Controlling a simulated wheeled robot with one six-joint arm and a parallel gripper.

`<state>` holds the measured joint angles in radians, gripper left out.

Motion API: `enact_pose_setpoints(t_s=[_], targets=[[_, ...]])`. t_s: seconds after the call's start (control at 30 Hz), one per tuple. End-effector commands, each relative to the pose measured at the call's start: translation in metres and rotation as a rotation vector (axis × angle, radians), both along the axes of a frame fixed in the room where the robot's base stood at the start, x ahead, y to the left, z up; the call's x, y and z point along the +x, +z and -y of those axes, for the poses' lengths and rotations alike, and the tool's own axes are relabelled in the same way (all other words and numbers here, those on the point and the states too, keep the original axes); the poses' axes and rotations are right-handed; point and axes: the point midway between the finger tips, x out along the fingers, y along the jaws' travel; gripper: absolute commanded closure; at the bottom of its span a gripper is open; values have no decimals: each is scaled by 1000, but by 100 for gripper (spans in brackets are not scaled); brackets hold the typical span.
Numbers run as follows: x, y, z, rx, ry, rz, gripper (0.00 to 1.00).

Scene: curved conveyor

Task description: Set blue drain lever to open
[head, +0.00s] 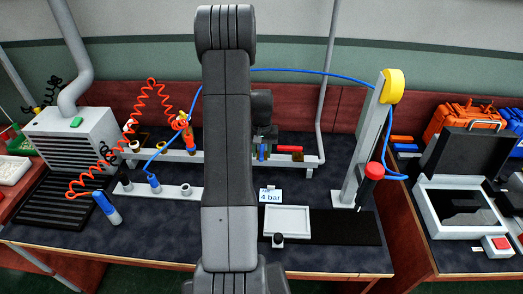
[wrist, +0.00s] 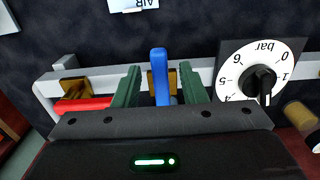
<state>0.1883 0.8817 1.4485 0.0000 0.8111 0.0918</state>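The blue lever (wrist: 161,75) stands between the two green fingers of my gripper (wrist: 160,88) in the wrist view, on a brass-coloured valve on a grey rail. In the head view the blue lever (head: 261,152) shows as a small blue piece beside my dark gripper (head: 263,120), partly hidden by my arm. The lever points away from the gripper body in the wrist view.
A red lever (wrist: 85,104) on another brass valve lies to the left. A white dial marked bar (wrist: 262,72) with a black knob is close on the right. The grey rail (wrist: 205,70) runs behind the fingers. A "4 bar" card (head: 271,196) stands on the bench.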

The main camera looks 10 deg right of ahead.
Motion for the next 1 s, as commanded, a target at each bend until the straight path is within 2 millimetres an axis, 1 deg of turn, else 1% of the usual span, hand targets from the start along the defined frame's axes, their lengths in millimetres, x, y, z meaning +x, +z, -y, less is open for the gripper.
enact_pose_setpoints(t_s=[0.3, 0.37, 0.4, 0.47, 0.5, 0.83, 1.0], targets=[[0, -3, 0, 0, 0, 0, 62], [0, -3, 0, 0, 0, 0, 72], [0, -3, 0, 0, 0, 0, 80], [0, -3, 0, 0, 0, 0, 91], [0, -3, 0, 0, 0, 0, 99], [0, -3, 1, 0, 11, 0, 100], [-1, -4, 3, 0, 62, 1, 100]])
